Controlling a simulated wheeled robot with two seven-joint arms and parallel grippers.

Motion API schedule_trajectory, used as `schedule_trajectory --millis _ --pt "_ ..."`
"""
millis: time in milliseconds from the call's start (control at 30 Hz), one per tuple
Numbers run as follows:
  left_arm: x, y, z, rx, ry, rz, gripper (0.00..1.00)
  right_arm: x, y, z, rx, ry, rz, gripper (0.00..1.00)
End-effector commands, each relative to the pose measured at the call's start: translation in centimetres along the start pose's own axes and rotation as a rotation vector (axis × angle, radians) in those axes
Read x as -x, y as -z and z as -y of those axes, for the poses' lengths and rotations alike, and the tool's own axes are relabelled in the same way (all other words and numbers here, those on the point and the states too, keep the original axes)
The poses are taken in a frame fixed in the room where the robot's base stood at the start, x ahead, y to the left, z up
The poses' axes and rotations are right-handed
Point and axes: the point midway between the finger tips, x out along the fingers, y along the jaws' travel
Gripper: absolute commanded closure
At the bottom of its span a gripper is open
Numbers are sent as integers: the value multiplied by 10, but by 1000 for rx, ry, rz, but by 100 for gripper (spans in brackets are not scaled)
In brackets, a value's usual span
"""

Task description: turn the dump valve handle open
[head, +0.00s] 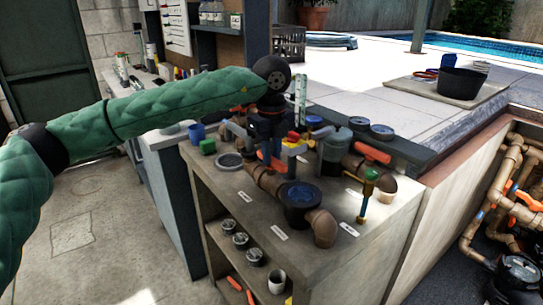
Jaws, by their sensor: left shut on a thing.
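My left arm comes in from the left, and its gripper (270,152) points down over the pipework on the bench. The gripper is shut on what looks like an orange valve handle (277,164) at the brown pipe, largely hidden by the gripper. I cannot read the labels, so I cannot tell for sure that this is the dump valve handle, nor its exact angle. Another orange handle (373,153) sits on a brown pipe to the right. My right gripper is not in view.
The bench (247,212) carries brown pipes, a dark round strainer (301,196), a brass valve (367,190), a blue cup (196,132) and gauges (382,132). Jars stand on the shelf below. A pit with more pipes (505,175) lies at right. The left floor is clear.

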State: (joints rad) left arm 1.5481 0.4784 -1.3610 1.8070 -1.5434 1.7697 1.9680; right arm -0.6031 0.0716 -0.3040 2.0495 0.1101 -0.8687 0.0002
Motion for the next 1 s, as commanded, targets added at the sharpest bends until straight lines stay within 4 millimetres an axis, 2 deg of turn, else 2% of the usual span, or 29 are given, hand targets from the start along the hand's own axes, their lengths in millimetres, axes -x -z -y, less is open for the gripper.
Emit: schedule_trajectory --millis 367,400,500,833,1000 --pt "2 -1 0 7 3 1 100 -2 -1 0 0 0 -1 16" --pt "2 -1 0 7 3 1 80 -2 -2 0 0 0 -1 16" --pt "2 -1 0 6 2 1 60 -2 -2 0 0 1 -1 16" --pt "2 0 0 5 1 1 60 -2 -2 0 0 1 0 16" --pt "19 0 1 5 3 0 60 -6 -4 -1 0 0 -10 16"
